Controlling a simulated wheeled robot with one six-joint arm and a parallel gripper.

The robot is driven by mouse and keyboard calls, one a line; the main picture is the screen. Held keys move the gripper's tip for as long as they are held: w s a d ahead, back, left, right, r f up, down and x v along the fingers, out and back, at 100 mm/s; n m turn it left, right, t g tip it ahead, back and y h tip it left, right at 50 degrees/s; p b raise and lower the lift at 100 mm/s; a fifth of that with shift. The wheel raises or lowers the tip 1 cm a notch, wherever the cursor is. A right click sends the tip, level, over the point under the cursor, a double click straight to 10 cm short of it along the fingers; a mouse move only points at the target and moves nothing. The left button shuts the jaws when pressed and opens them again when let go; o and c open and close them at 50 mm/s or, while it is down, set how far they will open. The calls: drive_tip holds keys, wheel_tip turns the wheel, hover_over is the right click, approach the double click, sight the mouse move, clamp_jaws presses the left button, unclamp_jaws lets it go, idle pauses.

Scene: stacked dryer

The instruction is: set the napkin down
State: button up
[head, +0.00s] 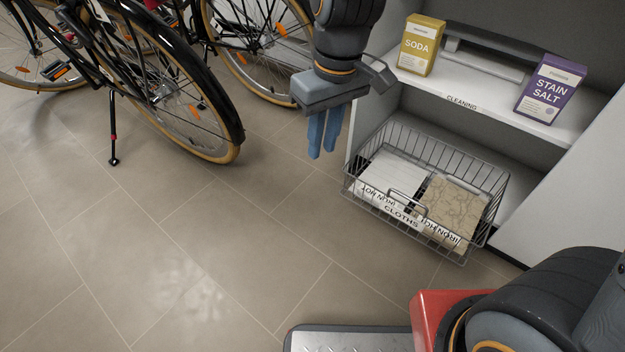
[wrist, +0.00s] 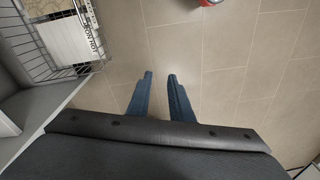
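My gripper (head: 321,156) hangs over the floor, left of the wire basket and in front of the shelf unit. It points down, and its two blue fingers stand apart with nothing between them in the wrist view (wrist: 160,75). The wire basket (head: 402,214), labelled CLOTHS, sits partly out of the lower shelf. In it lie a folded white cloth (head: 396,172) on the left and a folded beige patterned cloth (head: 456,205) on the right. I cannot tell which one is the napkin. The basket (wrist: 40,62) and white cloth (wrist: 66,40) also show in the wrist view.
A yellow SODA box (head: 420,46) and a purple STAIN SALT box (head: 549,90) stand on the upper white shelf (head: 480,98). Bicycles (head: 165,80) stand at the upper left. The tiled floor (head: 200,250) left of the basket is clear.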

drive_tip(key=s+r, duration=0.3)
drive_tip(key=s, duration=0.5)
drive_tip(key=s+a+r+m, duration=0.1)
drive_tip(key=s+r, duration=0.2)
drive_tip(key=s, duration=0.4)
drive_tip(key=shift+s+a+y, duration=0.15)
drive_tip(key=shift+s+y, duration=0.25)
drive_tip(key=shift+r, duration=0.15)
drive_tip(key=d+r+m+h+p, duration=0.1)
drive_tip(key=d+r+m+p, duration=0.2)
drive_tip(key=d+r+p, duration=0.7)
drive_tip(key=d+r+m+h+p, duration=0.1)
drive_tip(key=d+r+m+p, duration=0.2)
drive_tip(key=d+r+p, duration=0.7)
drive_tip(key=shift+d+r+p, duration=0.25)
drive_tip(key=shift+r+p, duration=2.95)
drive_tip(key=shift+p, duration=4.65)
